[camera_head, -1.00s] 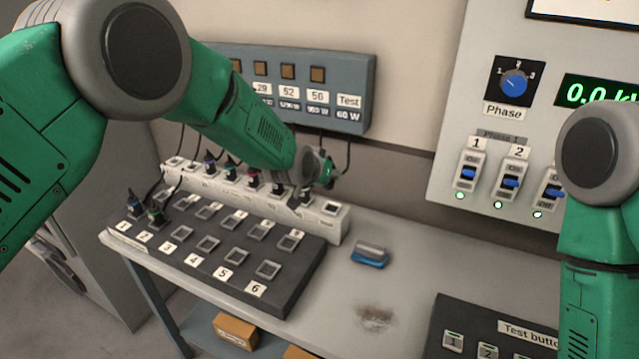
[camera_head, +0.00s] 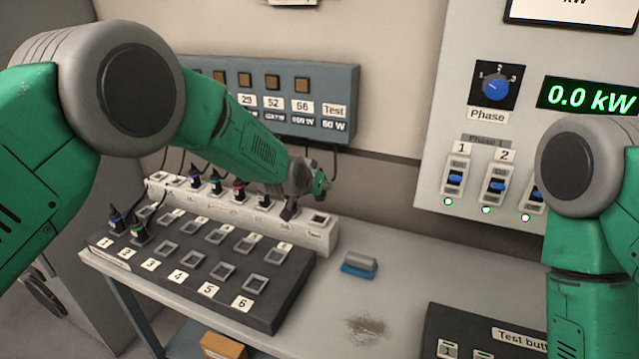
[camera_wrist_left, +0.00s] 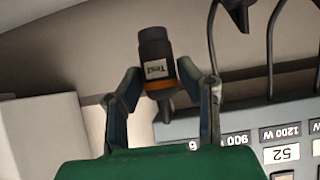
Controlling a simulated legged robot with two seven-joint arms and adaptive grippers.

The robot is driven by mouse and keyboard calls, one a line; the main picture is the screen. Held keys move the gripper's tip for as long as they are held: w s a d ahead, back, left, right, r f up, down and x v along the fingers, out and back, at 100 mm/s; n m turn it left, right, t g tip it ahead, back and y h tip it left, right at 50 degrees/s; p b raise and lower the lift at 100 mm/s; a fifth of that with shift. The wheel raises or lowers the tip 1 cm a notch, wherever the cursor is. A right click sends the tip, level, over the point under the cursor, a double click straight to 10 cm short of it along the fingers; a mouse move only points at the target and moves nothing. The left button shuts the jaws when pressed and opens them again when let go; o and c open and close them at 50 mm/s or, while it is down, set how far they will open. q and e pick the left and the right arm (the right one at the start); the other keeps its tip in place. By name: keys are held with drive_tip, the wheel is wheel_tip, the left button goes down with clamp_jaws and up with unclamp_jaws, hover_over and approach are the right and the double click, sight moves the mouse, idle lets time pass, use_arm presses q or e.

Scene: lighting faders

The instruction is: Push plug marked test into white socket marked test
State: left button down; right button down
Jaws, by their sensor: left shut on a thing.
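My left gripper (camera_head: 318,182) is above the right end of the white socket strip (camera_head: 255,212), close to the wall panel. In the left wrist view my left gripper (camera_wrist_left: 160,78) is shut on a dark plug (camera_wrist_left: 155,52) with an orange band and a label reading Test. In the head view the plug is mostly hidden by the gripper. The white socket marked Test (camera_head: 319,219) is the rightmost one on the strip, empty, just below the gripper and apart from it. My right gripper is out of view; only its arm shows at the right.
Plugs with dark cables stand in the strip left of the Test socket. A dark numbered socket block (camera_head: 200,275) lies in front. A blue-grey block (camera_head: 360,263) lies on the bench (camera_head: 330,300). The blue-grey wall panel (camera_head: 345,85) is behind the gripper.

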sight(319, 200)
use_arm(q)
drive_tip(key=shift+f+b, duration=0.9)
drive_tip(key=shift+f, duration=0.65)
drive_tip(key=shift+f, duration=0.25)
drive_tip(key=shift+f+b, duration=0.7)
drive_tip(key=shift+f, duration=0.05)
drive_tip(key=shift+s+f+b, duration=0.1)
drive_tip(key=shift+f+b, duration=0.7)
drive_tip(key=shift+f, duration=0.3)
idle(1.3)
drive_tip(key=c, duration=1)
unclamp_jaws()
drive_tip(key=shift+c, duration=0.2)
